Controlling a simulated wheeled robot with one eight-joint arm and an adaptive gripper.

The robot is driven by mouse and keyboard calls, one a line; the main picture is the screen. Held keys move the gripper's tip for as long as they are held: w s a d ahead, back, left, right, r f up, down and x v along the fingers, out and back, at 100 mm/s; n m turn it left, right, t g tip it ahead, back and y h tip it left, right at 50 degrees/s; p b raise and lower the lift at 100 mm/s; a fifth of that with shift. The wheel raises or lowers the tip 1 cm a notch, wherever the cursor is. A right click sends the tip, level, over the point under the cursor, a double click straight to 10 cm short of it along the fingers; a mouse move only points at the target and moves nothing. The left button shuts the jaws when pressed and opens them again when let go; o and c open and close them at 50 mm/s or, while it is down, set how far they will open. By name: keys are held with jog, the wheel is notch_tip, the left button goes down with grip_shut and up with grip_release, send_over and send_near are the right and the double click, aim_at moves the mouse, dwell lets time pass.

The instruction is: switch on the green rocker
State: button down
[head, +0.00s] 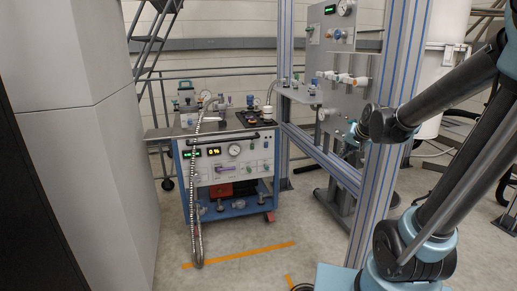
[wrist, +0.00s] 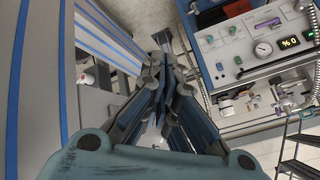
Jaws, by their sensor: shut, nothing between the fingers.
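The green rocker is too small to make out with certainty. A small green spot (wrist: 238,60) shows on the front panel of the blue cart in the wrist view, but I cannot tell if it is the rocker. The cart's light front panel (head: 219,170), with lit displays and a round gauge, stands left of centre in the head view. My gripper (wrist: 162,42) is shut and empty in the wrist view, with the panel off to its right. In the head view my gripper (head: 354,130) is small, beside the aluminium post, well right of the cart.
An aluminium post with blue stripes (head: 382,170) stands between my arm and the cart. A grey valve board (head: 337,60) hangs behind it. A corrugated hose (head: 197,190) hangs in front of the cart's left side. Open floor (head: 250,225) lies before the cart.

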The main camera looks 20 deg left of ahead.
jog(key=w+a+f+m+t+y, duration=0.3)
jog(key=w+a+m+t+y, duration=0.15)
jog(key=w+a, duration=1.85)
jog(key=a+f+m+t+y, duration=0.2)
jog(key=a+f+m+t, duration=0.2)
jog(key=a+f, duration=1.2)
jog(key=shift+w+a+f+m+t, duration=0.2)
jog(key=shift+a+m+t, duration=0.2)
jog(key=shift+m, duration=0.45)
jog(key=shift+w, duration=0.1)
